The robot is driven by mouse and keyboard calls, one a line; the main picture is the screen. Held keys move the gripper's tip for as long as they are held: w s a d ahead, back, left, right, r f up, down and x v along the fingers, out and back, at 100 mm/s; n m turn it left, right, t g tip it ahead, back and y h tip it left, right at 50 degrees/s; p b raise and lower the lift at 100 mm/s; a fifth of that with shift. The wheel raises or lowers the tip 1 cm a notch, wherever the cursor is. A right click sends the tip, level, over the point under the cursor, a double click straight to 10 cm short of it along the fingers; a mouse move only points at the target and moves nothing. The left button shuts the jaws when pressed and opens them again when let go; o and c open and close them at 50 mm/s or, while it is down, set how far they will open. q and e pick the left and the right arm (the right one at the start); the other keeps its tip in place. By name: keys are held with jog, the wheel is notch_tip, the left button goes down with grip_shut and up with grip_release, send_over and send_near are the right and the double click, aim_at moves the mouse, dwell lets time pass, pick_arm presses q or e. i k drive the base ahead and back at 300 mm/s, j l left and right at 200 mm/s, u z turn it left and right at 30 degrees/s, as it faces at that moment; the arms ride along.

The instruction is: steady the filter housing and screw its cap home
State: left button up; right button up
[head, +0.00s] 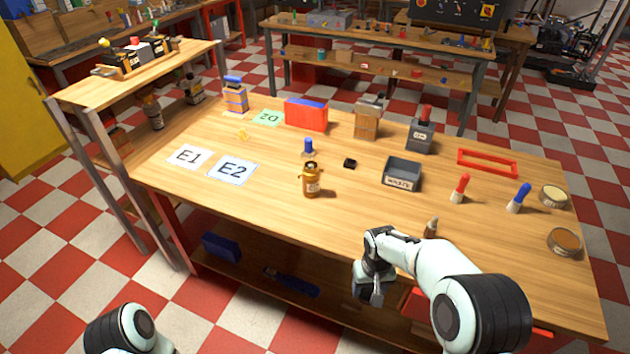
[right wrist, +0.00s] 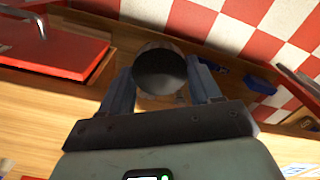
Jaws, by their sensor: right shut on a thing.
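An amber-brown canister (head: 311,184) with a pale label stands upright on the table's front middle; it looks like the filter housing. Its top detail is too small to read. My right gripper (head: 370,292) is off the table's front edge, to the right of the canister and nearer to me, fingers pointing down. In the right wrist view, its fingers (right wrist: 162,88) are shut on a dark, round, grey-rimmed piece (right wrist: 160,72), which may be the cap. No gripper touches the canister. Only part of my left arm shows at the bottom left; its gripper is out of view.
A red drawer (right wrist: 55,45) is near my right gripper. Cards E1 (head: 188,156) and E2 (head: 232,171) lie left.

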aim_at(310, 177)
jog(key=i+j+z, duration=0.3)
jog(key=j, duration=0.15)
jog(key=j+z, duration=0.3)
jog(key=j, duration=0.2)
jog(key=i+j+z, duration=0.1)
jog(key=j+z, duration=0.2)
jog(key=j, duration=0.2)
